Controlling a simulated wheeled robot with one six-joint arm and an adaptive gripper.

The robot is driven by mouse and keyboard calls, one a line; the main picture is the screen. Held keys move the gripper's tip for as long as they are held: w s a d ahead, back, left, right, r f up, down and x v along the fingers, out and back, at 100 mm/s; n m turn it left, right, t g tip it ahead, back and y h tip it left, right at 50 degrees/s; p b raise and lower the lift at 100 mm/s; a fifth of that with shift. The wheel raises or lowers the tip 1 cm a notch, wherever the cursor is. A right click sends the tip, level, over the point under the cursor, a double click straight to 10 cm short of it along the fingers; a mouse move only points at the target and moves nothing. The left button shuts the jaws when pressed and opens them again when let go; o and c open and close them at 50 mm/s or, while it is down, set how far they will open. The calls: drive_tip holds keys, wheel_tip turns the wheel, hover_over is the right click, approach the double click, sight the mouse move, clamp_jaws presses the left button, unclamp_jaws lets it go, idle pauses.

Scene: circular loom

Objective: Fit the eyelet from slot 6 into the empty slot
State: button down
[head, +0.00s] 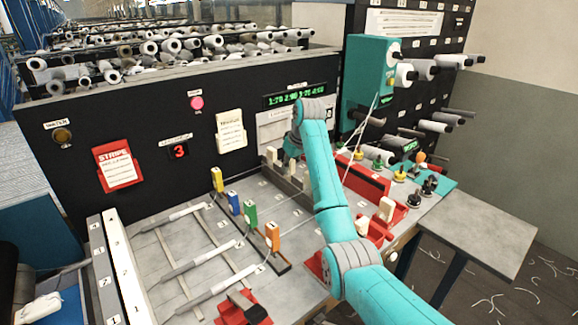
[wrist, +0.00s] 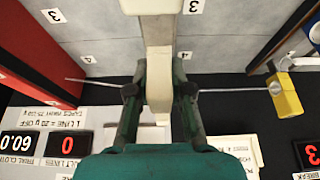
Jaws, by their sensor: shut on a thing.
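My gripper (wrist: 159,72) shows in the wrist view with its two dark green fingers closed on a cream eyelet (wrist: 158,90). The eyelet is a narrow upright piece between the fingers. A wide cream block at the top edge of that view overlaps it, and I cannot tell whether they are one piece. In the head view my teal arm hides the gripper. Slot 6 and the empty slot cannot be made out, nor whether the held eyelet touches a slot.
Yellow (head: 217,179), blue (head: 234,203), green (head: 250,214) and orange (head: 272,236) blocks stand left of my arm. The yellow block (wrist: 285,95) is at the right in the wrist view. A dark panel (head: 130,125) closes the back. Red fixtures (head: 367,181) stand right.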

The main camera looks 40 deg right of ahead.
drive_tip(key=shift+f, duration=0.25)
drive_tip(key=c, duration=1)
unclamp_jaws()
drive_tip(key=shift+f, duration=0.15)
drive_tip(key=shift+r, duration=0.35)
drive_tip(key=shift+s+r, duration=0.1)
drive_tip(key=shift+r, duration=0.2)
drive_tip(key=v, duration=0.6)
drive_tip(key=shift+s+r, duration=0.2)
drive_tip(key=shift+r, duration=0.05)
